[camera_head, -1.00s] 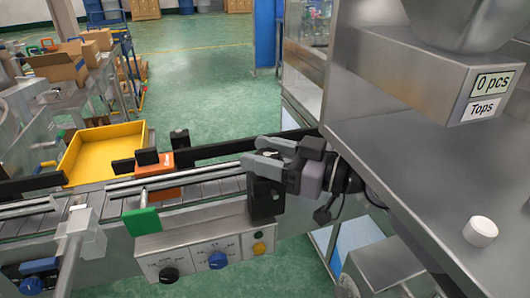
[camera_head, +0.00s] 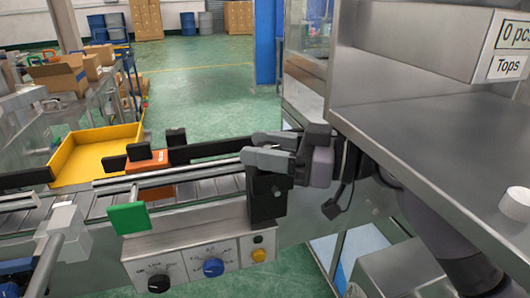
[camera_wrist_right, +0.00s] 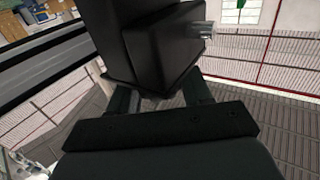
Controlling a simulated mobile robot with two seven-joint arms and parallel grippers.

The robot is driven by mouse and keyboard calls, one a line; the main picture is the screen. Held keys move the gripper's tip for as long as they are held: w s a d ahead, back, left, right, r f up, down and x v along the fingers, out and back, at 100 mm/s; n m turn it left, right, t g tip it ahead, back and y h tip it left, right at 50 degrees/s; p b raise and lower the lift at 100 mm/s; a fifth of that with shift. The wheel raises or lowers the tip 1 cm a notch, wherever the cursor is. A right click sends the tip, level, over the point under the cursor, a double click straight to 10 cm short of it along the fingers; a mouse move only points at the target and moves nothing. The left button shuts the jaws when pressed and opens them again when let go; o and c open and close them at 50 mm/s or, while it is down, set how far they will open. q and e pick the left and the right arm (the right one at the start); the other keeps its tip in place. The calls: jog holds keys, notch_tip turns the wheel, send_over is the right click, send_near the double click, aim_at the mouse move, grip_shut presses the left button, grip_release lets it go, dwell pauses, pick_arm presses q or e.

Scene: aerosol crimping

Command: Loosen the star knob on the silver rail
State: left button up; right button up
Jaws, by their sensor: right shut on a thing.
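The silver rail (camera_head: 160,180) runs along the far side of the conveyor. A black upright block (camera_head: 267,195) stands at its right end. My right gripper (camera_head: 262,147) is at the top of this block, its grey fingers reaching in from the right. In the right wrist view the black block (camera_wrist_right: 165,50) fills the space ahead of the fingers (camera_wrist_right: 160,95), and the gripper is shut on it. I cannot make out a star-shaped knob; it may be hidden by the gripper or the block.
A control box with black (camera_head: 159,283) and blue knobs (camera_head: 213,267) hangs below the conveyor. A green plate (camera_head: 129,218), an orange block (camera_head: 146,162) and a yellow tray (camera_head: 97,155) are to the left. A steel shelf (camera_head: 430,130) overhangs on the right.

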jog(key=o, duration=1)
jog(key=shift+d, duration=0.1)
jog(key=shift+d, duration=0.25)
jog(key=b+v, duration=0.1)
jog(key=v, duration=0.5)
jog(key=shift+s+d+r+b, duration=0.1)
jog(key=shift+d+b, duration=0.15)
jog(key=shift+b, duration=0.05)
